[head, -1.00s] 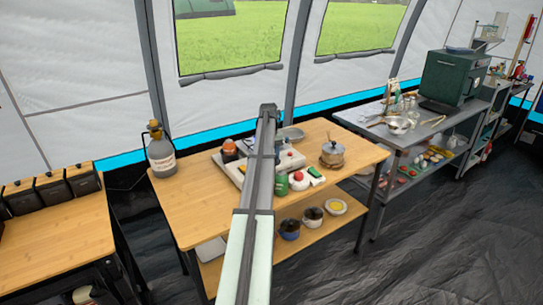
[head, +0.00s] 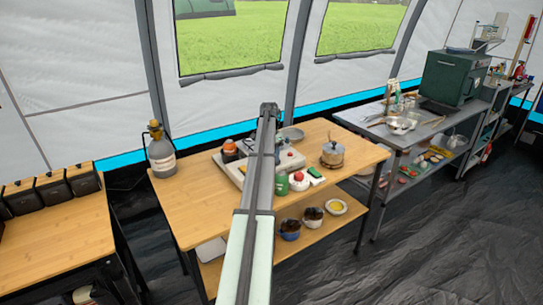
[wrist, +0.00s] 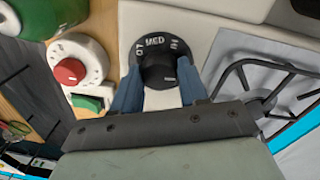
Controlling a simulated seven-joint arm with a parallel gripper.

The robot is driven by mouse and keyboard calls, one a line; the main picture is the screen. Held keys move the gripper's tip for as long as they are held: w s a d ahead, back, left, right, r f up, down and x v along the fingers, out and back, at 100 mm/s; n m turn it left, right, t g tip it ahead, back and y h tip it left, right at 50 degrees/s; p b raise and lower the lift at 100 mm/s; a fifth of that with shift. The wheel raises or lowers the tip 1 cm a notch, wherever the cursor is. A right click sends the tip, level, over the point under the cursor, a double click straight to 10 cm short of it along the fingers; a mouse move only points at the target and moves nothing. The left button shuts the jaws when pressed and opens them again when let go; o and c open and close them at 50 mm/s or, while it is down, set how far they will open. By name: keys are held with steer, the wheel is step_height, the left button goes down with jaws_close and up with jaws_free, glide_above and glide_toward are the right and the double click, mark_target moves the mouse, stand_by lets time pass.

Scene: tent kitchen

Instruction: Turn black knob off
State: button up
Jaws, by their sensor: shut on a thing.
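The black knob (wrist: 154,72) sits on the white front of the stove (wrist: 178,22) in the wrist view. Its dial shows lettering, including "MED", and a small white mark is on its front. My gripper (wrist: 157,82) has its two blue fingers on either side of the knob, shut on it. In the head view the stove (head: 292,161) stands on the wooden table, partly behind my arm. My gripper and the black knob cannot be made out there.
A white dial with a red knob (wrist: 70,72) and a green piece (wrist: 87,103) is left of my gripper. A burner grate (wrist: 250,78) is to the right.

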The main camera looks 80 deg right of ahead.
steer(key=shift+m, duration=0.9)
steer(key=o, duration=1)
steer(key=shift+o, duration=0.2)
step_height(320, 180, up, 14)
steer(key=shift+w+d, duration=0.25)
steer(key=shift+w, duration=0.1)
steer(key=shift+f, duration=0.15)
